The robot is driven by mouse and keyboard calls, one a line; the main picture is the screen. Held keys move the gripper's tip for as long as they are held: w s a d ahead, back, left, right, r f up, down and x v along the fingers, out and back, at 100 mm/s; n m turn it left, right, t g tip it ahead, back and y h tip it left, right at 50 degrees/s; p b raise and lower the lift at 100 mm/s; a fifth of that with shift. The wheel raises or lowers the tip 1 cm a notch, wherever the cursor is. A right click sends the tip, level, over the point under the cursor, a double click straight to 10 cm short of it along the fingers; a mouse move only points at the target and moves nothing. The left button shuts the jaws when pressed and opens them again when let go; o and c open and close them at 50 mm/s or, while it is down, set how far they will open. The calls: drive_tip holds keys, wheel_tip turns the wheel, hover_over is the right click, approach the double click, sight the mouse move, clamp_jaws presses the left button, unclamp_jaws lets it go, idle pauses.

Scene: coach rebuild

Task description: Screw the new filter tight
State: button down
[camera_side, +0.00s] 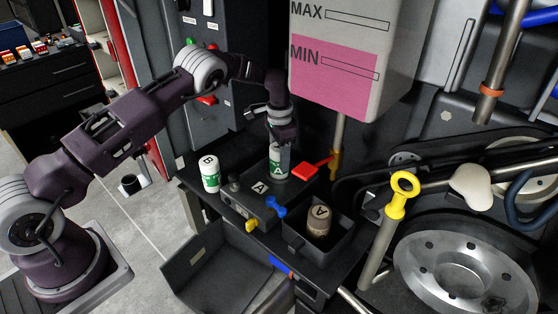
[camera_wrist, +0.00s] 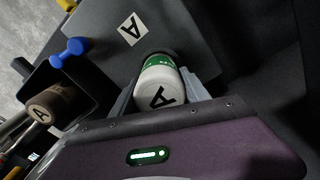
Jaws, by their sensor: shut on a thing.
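The new filter (camera_side: 278,161) is a white and green can marked A. It stands upright on the dark block marked A (camera_side: 262,190). In the wrist view the filter (camera_wrist: 158,90) sits between my two fingers, its white end with the letter A facing the camera. My gripper (camera_side: 279,150) comes down from above and is shut on the filter. The wrist view shows my gripper (camera_wrist: 160,95) with one finger on each side of it. The filter's far end and its seat on the block are hidden.
A white and green can marked B (camera_side: 210,174) stands left. A red handle (camera_side: 304,172) and blue valve (camera_side: 275,207) are close by. The pink-filled tank (camera_side: 345,60) hangs above right.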

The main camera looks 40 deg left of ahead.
drive_tip(key=shift+r+m, duration=0.1)
drive_tip(key=shift+m, duration=0.4)
drive_tip(key=m, duration=0.6)
drive_tip(key=shift+r, duration=0.1)
drive_tip(key=m, duration=0.3)
drive_tip(key=shift+r, duration=0.1)
drive_tip(key=m, duration=0.3)
drive_tip(key=shift+r, duration=0.1)
